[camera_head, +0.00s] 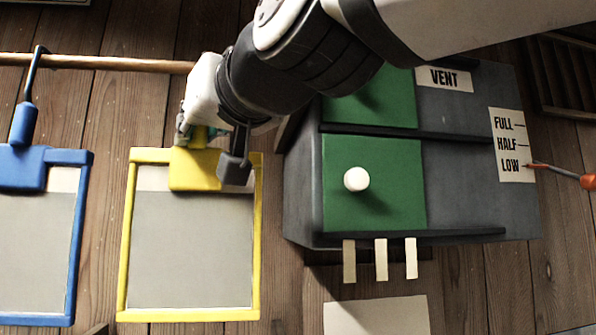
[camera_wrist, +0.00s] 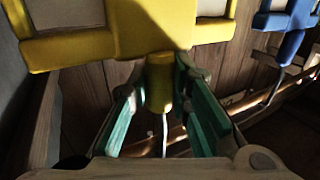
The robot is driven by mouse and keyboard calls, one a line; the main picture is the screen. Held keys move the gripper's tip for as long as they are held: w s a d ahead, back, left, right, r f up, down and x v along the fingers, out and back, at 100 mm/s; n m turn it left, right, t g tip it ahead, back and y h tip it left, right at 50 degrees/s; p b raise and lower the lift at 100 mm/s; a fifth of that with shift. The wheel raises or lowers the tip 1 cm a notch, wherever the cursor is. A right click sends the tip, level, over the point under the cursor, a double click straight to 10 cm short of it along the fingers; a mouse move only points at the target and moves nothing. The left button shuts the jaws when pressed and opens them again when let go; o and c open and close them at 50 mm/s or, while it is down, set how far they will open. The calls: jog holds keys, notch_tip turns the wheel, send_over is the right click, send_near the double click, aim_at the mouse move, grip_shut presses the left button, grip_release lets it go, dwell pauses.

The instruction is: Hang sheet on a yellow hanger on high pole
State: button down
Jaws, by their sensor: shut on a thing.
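The yellow hanger (camera_head: 123,235) is a rectangular frame with a grey sheet (camera_head: 192,250) inside it, pale along the top. In the head view it hangs upright, left of the grey cabinet. My gripper (camera_wrist: 163,95) is shut on the hanger's yellow neck (camera_wrist: 160,75), with a teal finger on each side. A thin metal hook (camera_wrist: 164,135) extends beyond the neck. The wooden pole (camera_head: 100,62) runs across the upper left, and my arm hides its right part. The wrist view shows the pole (camera_wrist: 235,103) near the hook; I cannot tell whether they touch.
A blue hanger (camera_head: 78,220) with a grey sheet hangs by its hook from the pole at left. A grey cabinet (camera_head: 465,195) with green panels and a white knob (camera_head: 356,179) stands close right of the yellow hanger. A red-ended pointer (camera_head: 588,181) is by the LOW mark.

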jog(key=c, duration=1.4)
grip_release()
jog(key=v, duration=1.1)
jog(key=w+d+f+m+h, duration=0.4)
jog(key=d+f, duration=0.4)
jog(key=f, duration=0.5)
jog(key=s+d+f+m+g+h, duration=0.1)
jog(key=s+d+f+g+h, duration=0.1)
jog(key=d+f, duration=0.4)
jog(key=s+d+f+m+g+h, duration=0.1)
jog(key=s+d+f+g+h, duration=0.2)
jog(key=f, duration=1)
jog(key=s+d+f+m+g+h, duration=0.2)
jog(key=d+f+g, duration=0.1)
jog(key=d+f, duration=0.6)
jog(key=shift+d+f+h, duration=0.35)
jog(key=shift+f+h, duration=0.05)
jog(key=shift+f, duration=0.05)
jog(key=shift+s, duration=0.1)
